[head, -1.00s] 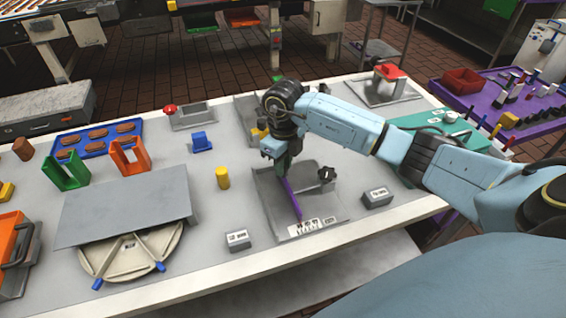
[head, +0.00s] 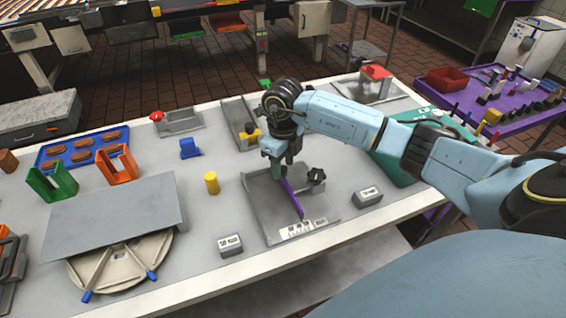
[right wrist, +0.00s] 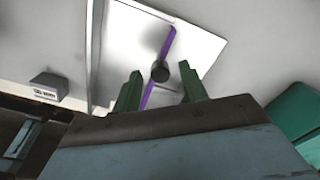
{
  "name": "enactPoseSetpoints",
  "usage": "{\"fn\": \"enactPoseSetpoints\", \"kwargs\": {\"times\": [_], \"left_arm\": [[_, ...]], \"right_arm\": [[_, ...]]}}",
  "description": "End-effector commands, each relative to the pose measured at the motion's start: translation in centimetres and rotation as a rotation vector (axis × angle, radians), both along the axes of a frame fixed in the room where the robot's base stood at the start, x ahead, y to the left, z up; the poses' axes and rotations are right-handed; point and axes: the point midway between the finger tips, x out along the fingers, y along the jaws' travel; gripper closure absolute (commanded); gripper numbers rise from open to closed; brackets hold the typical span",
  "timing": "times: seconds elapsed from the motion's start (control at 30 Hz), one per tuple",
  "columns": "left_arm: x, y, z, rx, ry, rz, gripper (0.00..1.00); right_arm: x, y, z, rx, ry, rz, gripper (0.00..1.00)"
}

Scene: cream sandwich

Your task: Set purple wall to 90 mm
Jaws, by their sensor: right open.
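The purple wall (head: 292,199) stands as a thin upright strip across a grey metal tray (head: 262,212) in the head view. The tray has a pale strip with printed marks at its front edge, too small to read. My right gripper (head: 279,172) is at the far end of the wall. In the right wrist view its two green fingers (right wrist: 161,88) are open and apart. The purple wall (right wrist: 169,42) runs between them, with a dark round knob (right wrist: 160,72) over it. Whether a finger touches it is unclear. My left gripper is not in view.
Small labelled grey boxes (head: 230,245) (head: 367,196) stand on both sides of the tray. A yellow cylinder (head: 211,183) and a blue block (head: 189,148) are to its left. A green mat (head: 396,163) lies right, under my arm.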

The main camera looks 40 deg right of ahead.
Motion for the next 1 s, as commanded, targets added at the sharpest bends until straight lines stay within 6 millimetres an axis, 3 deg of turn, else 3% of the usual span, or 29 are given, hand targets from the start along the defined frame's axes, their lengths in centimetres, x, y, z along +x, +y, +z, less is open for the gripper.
{"fn": "enactPoseSetpoints", "kwargs": {"times": [0.17,0.6,0.8,1.0], "left_arm": [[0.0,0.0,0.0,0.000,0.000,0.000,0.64],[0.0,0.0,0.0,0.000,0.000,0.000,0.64],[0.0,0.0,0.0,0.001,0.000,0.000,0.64],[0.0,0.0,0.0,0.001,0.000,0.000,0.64]], "right_arm": [[0.1,-0.1,2.4,-0.001,-0.006,0.001,0.57],[0.1,-0.1,11.5,-0.001,-0.005,0.000,0.57],[0.0,-0.1,13.1,-0.002,-0.002,-0.001,0.57],[0.0,0.0,13.3,-0.001,0.000,-0.001,0.57]]}}
